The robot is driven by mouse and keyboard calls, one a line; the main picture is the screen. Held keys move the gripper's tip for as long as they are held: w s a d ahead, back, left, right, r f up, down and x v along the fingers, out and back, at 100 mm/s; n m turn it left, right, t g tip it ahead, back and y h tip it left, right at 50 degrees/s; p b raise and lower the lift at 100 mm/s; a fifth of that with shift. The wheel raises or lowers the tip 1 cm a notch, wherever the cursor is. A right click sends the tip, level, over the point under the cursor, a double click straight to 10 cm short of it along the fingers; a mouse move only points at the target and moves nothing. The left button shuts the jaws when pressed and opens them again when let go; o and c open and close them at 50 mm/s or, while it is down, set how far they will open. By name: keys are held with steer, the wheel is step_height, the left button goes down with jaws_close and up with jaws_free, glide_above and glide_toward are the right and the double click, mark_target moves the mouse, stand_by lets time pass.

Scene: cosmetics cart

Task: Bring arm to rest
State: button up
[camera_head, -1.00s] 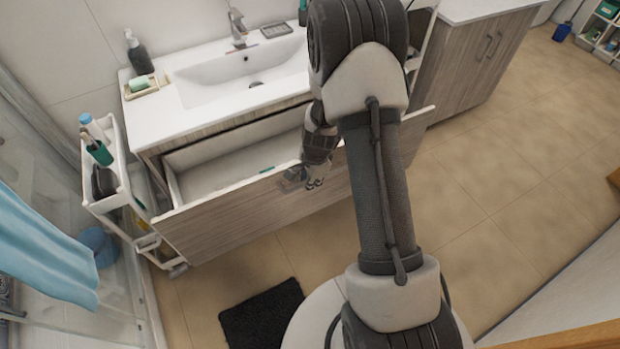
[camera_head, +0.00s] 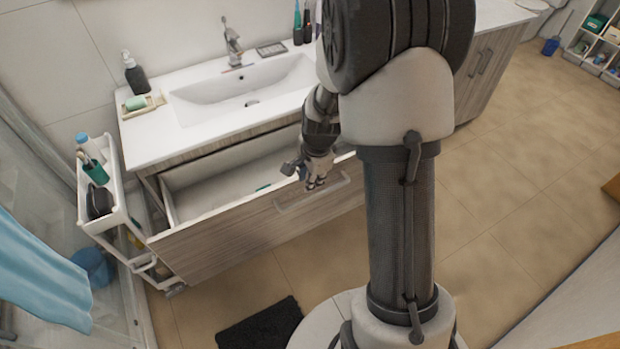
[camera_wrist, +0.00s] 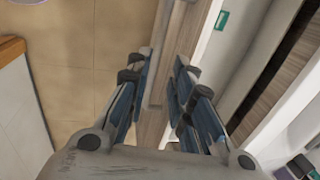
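My gripper (camera_head: 308,178) is just above the front panel of the open drawer, near its handle (camera_head: 330,193). In the wrist view the two blue-padded fingers of my gripper (camera_wrist: 161,72) stand apart with nothing between them. The open drawer (camera_head: 222,222) is below the sink, with a wood-grain front. A small green item (camera_head: 263,188) lies inside the drawer, and it also shows in the wrist view (camera_wrist: 222,20).
A white sink counter (camera_head: 150,138) holds a dark soap bottle (camera_head: 135,72) and a soap tray (camera_head: 142,105). A white cart (camera_head: 90,215) with bottles stands left of the drawer. A dark mat (camera_head: 258,326) lies on the floor.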

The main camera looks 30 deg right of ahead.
steer(key=s+a+r+n+t, duration=0.1)
steer(key=s+a+r+n, duration=0.35)
steer(key=r, duration=0.45)
steer(key=s+a+r+n, duration=0.3)
steer(key=s+r+n, duration=0.15)
steer(key=r, duration=0.35)
steer(key=s+a+r+n, duration=0.1)
steer(key=s+r+n, duration=0.2)
steer(key=s, duration=0.4)
steer(key=s+a+r+n+t, duration=0.1)
steer(key=s+a+r+n, duration=0.1)
steer(key=s+n, duration=0.3)
steer(key=shift+s+r+n, duration=0.3)
steer(key=shift+s+r, duration=0.3)
steer(key=shift+s, duration=0.4)
